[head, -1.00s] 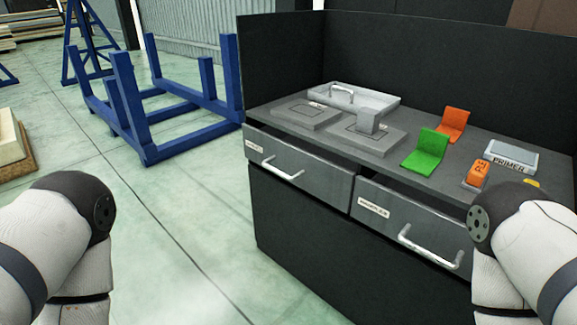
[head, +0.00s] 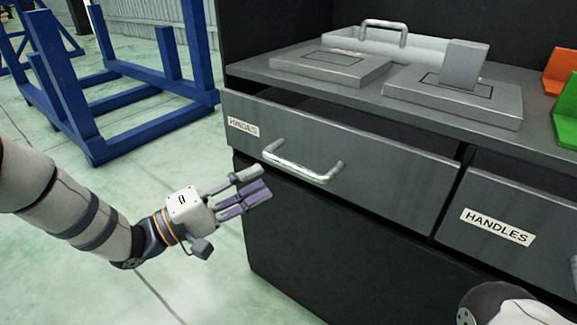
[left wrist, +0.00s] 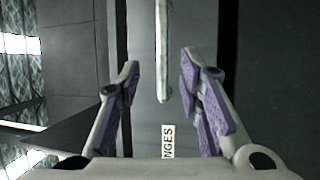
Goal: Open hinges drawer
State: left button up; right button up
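The hinges drawer (head: 390,175) is the left grey drawer of the dark cabinet, with a label partly readable as "HINGES" (head: 243,127). A dark gap shows above its front. Its pale metal handle (head: 303,165) also shows in the left wrist view (left wrist: 162,50). My left gripper (head: 256,187) is open and empty, just left of and below the handle, not holding it. In the left wrist view its two purple-padded fingers (left wrist: 160,68) stand apart, with the handle lined up between them but farther off. My right gripper is not in view; only part of my right arm shows.
The handles drawer (head: 520,235) is at the right. On the worktop (head: 250,68) are a tray (head: 345,45) with a handle, two grey plates, one with an upright block (head: 463,65), and orange and green pieces. A blue frame (head: 130,130) stands left; floor before the cabinet is clear.

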aim_at(287, 167)
pick_arm(q)
jog(key=b+x, duration=0.1)
jog(key=x, duration=0.7)
jog(key=shift+w+d+f, duration=0.1)
jog(key=shift+d, duration=0.1)
grip_shut()
